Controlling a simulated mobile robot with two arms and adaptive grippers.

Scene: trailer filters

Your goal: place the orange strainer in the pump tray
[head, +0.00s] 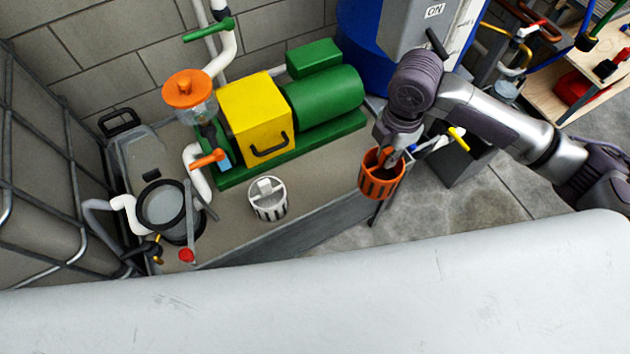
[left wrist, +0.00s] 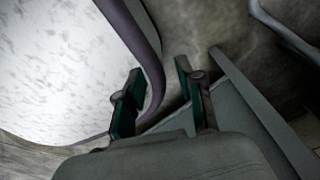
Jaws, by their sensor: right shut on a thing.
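The orange strainer (head: 381,183), a slotted basket, is at the right end of the grey surface under the pump in the head view. My right gripper (head: 388,155) is shut on it from above, with its fingertips partly hidden at the rim. The strainer looks upright, near or over the front right edge of that surface. I cannot tell which part is the pump tray; the grey surface (head: 325,190) carries the green and yellow pump (head: 258,112). My left gripper shows only in the left wrist view (left wrist: 160,78), with its fingers apart and nothing between them.
A white strainer (head: 268,199) stands on the grey surface in front of the pump. An open round housing with a black rim (head: 163,205) is at the left, near a red-tipped lever (head: 187,255). An orange-lidded clear bowl (head: 190,90) stands behind. Bare surface lies between both strainers.

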